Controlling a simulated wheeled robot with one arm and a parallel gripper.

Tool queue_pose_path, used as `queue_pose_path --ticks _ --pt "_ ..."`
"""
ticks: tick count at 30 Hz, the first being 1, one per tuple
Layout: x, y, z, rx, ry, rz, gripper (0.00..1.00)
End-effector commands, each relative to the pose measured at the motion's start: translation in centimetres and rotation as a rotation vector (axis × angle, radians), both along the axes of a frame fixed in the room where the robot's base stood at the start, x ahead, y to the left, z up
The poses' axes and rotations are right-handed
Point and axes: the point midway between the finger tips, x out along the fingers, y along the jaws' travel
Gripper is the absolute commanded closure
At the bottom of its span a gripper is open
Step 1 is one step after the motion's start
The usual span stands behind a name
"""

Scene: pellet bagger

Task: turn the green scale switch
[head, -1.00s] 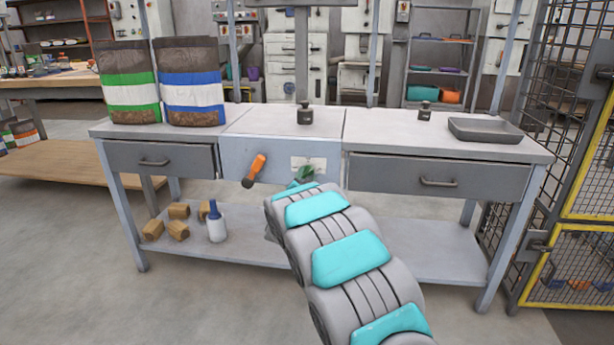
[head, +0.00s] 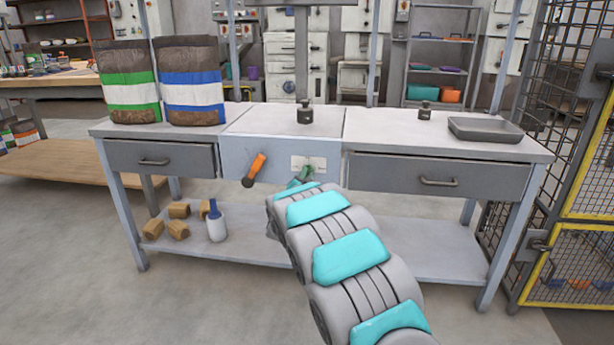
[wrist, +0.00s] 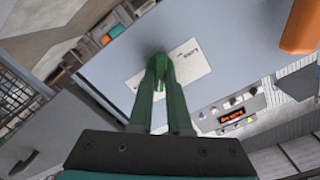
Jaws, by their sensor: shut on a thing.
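The green scale switch (wrist: 157,63) is on the blue-grey front panel (wrist: 215,35), by a white label plate (wrist: 188,65). In the wrist view my gripper (wrist: 160,75) has its green fingers together at the switch, shut on it. The fingers hide much of the switch, so its exact angle is hard to read. In the head view a small green shape (head: 302,175) shows at the lower part of the label plate (head: 311,163), just beyond my arm. Switch and fingers are hard to tell apart there.
An orange-handled lever (head: 255,168) is on the same panel, left of the switch. A dark weight (head: 305,114) stands on the bench above. Drawers (head: 440,181) flank the panel. Two bags (head: 190,80) stand at the left, a grey tray (head: 485,130) at the right.

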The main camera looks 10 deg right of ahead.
Motion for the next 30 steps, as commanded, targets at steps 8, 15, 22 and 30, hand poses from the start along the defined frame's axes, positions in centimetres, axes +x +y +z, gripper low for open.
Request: queue_pose_path --ticks 8,15,22,30 --pt "-0.01 -0.03 -0.03 -0.003 0.003 0.000 1.00" --pt "0.01 -0.01 0.12 -0.099 0.035 0.000 1.00" --pt "0.00 -0.02 -0.01 -0.102 0.035 0.000 1.00" --pt "0.01 0.00 0.01 -0.102 0.034 -0.001 0.54"
